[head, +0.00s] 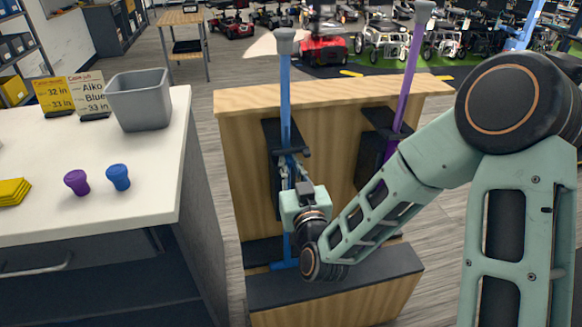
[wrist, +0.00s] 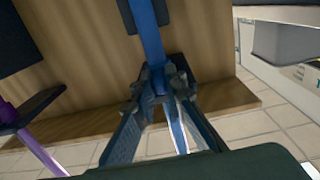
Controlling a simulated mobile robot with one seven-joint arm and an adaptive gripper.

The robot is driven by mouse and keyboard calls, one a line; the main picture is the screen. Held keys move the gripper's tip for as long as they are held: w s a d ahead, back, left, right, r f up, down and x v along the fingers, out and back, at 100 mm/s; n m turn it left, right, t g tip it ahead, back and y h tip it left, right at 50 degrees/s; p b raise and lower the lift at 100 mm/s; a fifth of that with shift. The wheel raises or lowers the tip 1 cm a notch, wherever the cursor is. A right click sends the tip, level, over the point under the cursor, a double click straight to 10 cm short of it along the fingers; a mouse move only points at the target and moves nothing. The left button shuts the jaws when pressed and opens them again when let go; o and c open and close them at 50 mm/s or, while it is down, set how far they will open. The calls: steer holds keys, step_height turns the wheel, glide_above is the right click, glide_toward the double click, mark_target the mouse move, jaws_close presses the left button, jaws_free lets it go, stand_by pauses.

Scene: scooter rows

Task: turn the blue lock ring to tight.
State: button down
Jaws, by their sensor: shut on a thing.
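The blue cane (head: 285,95) stands upright in a black holder (head: 272,140) on the wooden stand, with a grey handle on top. My gripper (head: 290,168) is at its lower shaft, in front of the holder. In the wrist view my gripper (wrist: 159,85) has its two fingers on either side of the blue shaft (wrist: 148,35) and is shut on it at the lock ring's place. The blue lock ring itself is mostly hidden between the fingers, and I cannot tell its turn.
A purple cane (head: 411,75) stands in a second holder to the right. The white counter (head: 120,215) at left bears a grey bin (head: 140,100), a purple knob (head: 76,182), a blue knob (head: 118,177) and yellow pads (head: 12,191). Scooters stand behind.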

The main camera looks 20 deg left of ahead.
steer(key=shift+r, duration=0.1)
steer(key=c, duration=2)
jaws_free()
steer(key=shift+o, duration=0.2)
steer(key=shift+w+d, duration=0.1)
